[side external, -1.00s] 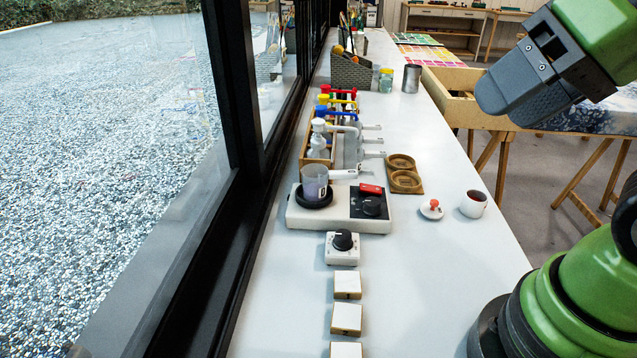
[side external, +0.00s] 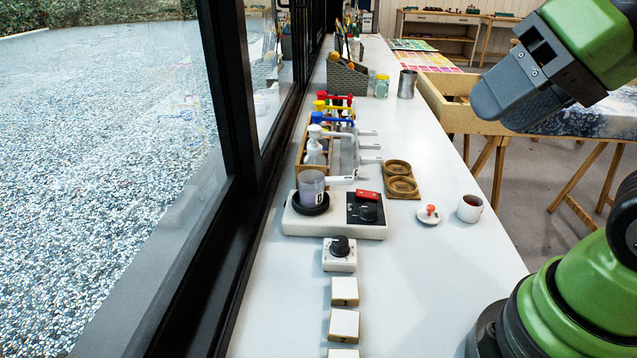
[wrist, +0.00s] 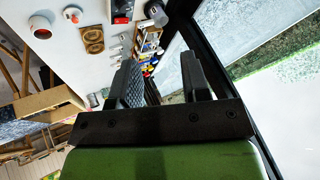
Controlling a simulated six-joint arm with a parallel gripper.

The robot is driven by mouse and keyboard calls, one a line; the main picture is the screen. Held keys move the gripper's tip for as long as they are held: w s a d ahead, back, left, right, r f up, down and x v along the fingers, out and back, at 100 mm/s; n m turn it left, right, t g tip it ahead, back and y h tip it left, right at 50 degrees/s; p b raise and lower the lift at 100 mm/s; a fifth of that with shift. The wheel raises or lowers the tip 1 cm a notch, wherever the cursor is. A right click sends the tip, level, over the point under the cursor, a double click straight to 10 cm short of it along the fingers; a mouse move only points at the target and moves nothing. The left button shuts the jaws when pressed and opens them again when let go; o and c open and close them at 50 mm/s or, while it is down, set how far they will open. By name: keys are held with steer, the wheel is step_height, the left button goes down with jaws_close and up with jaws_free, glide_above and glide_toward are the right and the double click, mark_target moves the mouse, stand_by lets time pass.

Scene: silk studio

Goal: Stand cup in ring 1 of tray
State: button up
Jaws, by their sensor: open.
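The white cup (side external: 470,208) with dark reddish contents stands upright on the white counter, right of a small white lid with an orange knob (side external: 428,214). The cup also shows at the upper left of the wrist view (wrist: 40,27). The wooden tray (side external: 418,193) with two round rings lies on the counter, behind and left of the cup; both rings look empty. It also shows in the wrist view (wrist: 82,34). I cannot read which ring is numbered 1. My gripper (side external: 490,105) is high above the right side of the counter, apart from cup and tray. In the wrist view its fingers (wrist: 158,82) are spread and empty.
A hotplate (side external: 335,228) with a beaker (side external: 311,188) stands left of the tray. A rack of colour-topped bottles (side external: 318,150) is behind it. A timer (side external: 339,255) and several white tiles (side external: 343,325) line the front. A window runs along the left.

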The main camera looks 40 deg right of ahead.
steer(key=w+d+m+g, duration=0.1)
steer(key=w+m+g, duration=0.1)
steer(key=w+m, duration=0.5)
steer(key=m+g+h, duration=0.2)
steer(key=m+g, duration=0.3)
steer(key=m, duration=0.9)
glide_above(342, 178)
step_height(342, 178, down, 16)
steer(key=shift+s+f, duration=0.1)
steer(key=shift+f, duration=3.5)
steer(key=shift+c, duration=0.4)
jaws_close()
